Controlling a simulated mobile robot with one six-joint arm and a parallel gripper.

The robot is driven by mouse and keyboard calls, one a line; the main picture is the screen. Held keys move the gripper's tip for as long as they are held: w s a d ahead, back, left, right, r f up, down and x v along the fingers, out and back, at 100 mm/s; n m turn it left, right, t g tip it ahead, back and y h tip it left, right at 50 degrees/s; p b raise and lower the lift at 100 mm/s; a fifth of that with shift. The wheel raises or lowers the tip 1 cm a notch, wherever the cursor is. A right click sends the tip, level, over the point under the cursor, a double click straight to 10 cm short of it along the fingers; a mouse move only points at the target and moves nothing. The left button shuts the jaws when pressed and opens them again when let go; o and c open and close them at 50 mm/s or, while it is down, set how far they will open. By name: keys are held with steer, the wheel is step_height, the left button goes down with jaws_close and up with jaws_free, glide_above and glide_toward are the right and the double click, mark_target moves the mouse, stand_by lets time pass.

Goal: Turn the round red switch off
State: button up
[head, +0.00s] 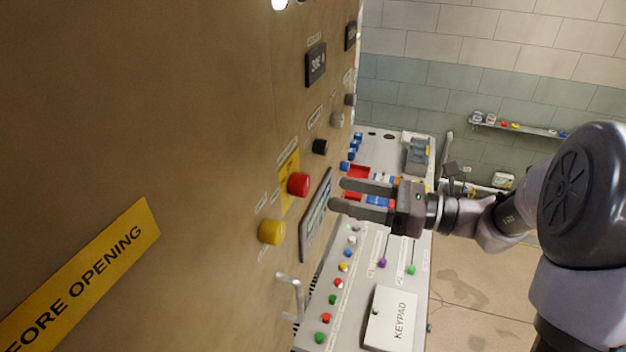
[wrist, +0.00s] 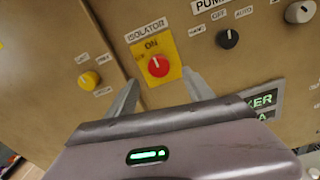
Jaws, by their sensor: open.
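The round red switch (head: 299,184) sticks out from the tan cabinet front in the head view, on a yellow plate. In the wrist view the red switch (wrist: 158,66) sits under the labels "ISOLATOR" and "ON", with a pale mark on its face. My gripper (head: 338,194) is open and empty in the head view, to the right of the switch and apart from it. In the wrist view my gripper's fingers (wrist: 163,92) point at the panel, one on each side below the switch. No contact with the switch shows.
A yellow knob (head: 271,232) is left of the switch; a black knob (head: 320,146) lies beyond it. A display (head: 316,214) is close by on the panel. A metal handle (head: 291,297) juts out lower down. A console with several coloured buttons and a keypad box (head: 391,318) stands below.

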mark_target(308, 187)
steer(key=x, duration=0.6)
steer(key=shift+s+r+p, duration=0.1)
steer(key=shift+s+p, duration=0.05)
steer(key=shift+p, duration=0.2)
steer(key=shift+w+a, duration=0.25)
steer(key=shift+a, duration=0.3)
jaws_close()
